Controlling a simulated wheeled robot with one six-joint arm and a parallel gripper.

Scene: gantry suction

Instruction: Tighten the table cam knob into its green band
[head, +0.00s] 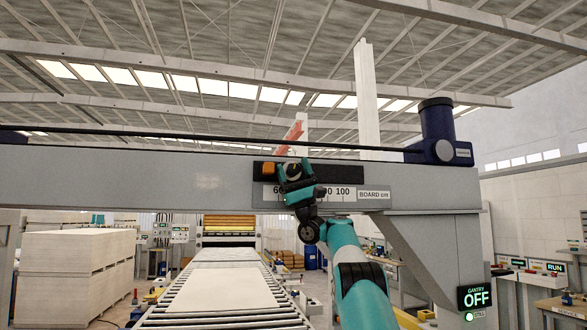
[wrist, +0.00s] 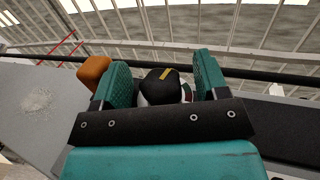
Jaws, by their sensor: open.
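The table cam knob (wrist: 162,84) is black with a yellow stripe and shows in the wrist view over a pale base ring. A small green and red patch (wrist: 187,91) shows at the ring's right side; most of the band is hidden behind my gripper. My gripper (wrist: 160,72) is open, with one teal finger on each side of the knob. I cannot tell whether the fingers touch it. In the head view my gripper (head: 293,172) is at the dark panel on the gantry beam, and it hides most of the knob there.
The grey gantry beam (head: 130,178) runs across the view. An orange block (head: 272,168) sits just left of my gripper and also shows in the wrist view (wrist: 95,73). A scale marked "BOARD cm" (head: 373,195) lies below. The gantry sign reads OFF (head: 475,297).

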